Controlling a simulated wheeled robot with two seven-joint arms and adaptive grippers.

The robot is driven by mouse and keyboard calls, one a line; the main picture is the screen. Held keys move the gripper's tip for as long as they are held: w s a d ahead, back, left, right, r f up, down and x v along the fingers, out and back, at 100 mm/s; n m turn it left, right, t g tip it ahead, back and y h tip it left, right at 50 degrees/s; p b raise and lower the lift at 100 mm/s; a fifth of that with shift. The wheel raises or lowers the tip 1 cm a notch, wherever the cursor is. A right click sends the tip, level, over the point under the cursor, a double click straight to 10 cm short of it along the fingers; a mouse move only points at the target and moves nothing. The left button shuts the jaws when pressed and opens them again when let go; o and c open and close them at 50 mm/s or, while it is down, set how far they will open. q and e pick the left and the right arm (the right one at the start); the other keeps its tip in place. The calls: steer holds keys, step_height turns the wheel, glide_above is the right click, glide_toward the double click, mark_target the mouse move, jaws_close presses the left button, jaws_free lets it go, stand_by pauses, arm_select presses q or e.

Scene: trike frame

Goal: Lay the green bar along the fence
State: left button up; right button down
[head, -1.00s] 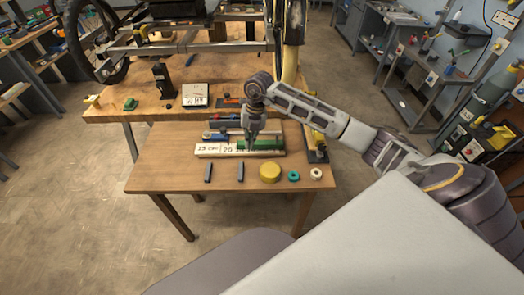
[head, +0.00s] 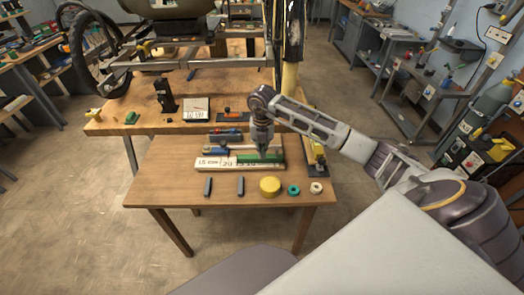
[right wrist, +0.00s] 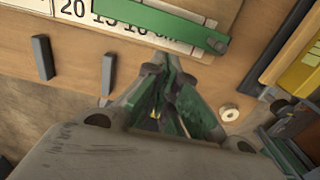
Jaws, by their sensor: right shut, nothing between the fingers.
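The green bar (head: 270,158) lies on the right part of the white numbered strip (head: 213,163), which I take to be the fence, and runs along its length. In the right wrist view the bar (right wrist: 165,22) crosses the top, over the strip's printed face (right wrist: 75,9). My right gripper (head: 263,154) is at the bar in the head view. In the wrist view its fingers (right wrist: 172,70) are shut and empty, with the tips just off the bar's near side; I cannot tell their height over the table. My left gripper is not in view.
Two dark grey blocks (head: 208,186) (head: 240,186), a yellow disc (head: 270,186), a green ring (head: 294,189) and a white ring (head: 316,188) line the front of the wooden table (head: 165,180). A dark stand with yellow (head: 318,155) is at the right edge. The front left is clear.

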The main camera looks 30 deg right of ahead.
mark_target(262, 168)
step_height(262, 168, down, 6)
steer(key=shift+f, duration=1.2)
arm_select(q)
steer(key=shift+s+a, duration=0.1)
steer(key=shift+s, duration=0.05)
arm_select(e)
steer(key=shift+w, duration=0.1)
